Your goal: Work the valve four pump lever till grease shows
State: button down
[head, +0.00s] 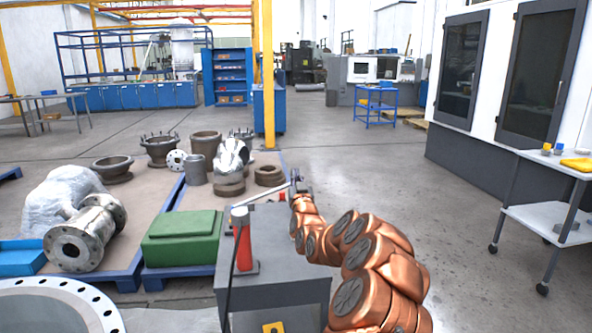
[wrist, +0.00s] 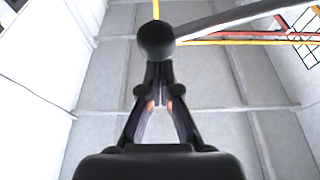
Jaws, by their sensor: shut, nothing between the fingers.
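The red pump (head: 243,240) stands upright on a grey cabinet (head: 285,245), with a black hose at its left side. Its pale lever (head: 265,195) slants up to the right toward my gripper (head: 296,182). In the wrist view the lever (wrist: 235,17) runs in from the upper right and ends in a black ball knob (wrist: 156,40). My gripper (wrist: 157,78) points upward with its fingers closed together and empty. The knob lies right at the fingertips and partly covers them; I cannot tell whether they touch. No valve number and no grease can be made out.
A green box (head: 182,238) and a flanged valve body (head: 85,235) sit on blue pallets left of the cabinet. A large flanged ring (head: 95,305) fills the lower left. A white trolley (head: 550,220) stands at the right. The floor between cabinet and trolley is clear.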

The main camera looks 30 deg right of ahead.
jog(key=shift+f, duration=0.35)
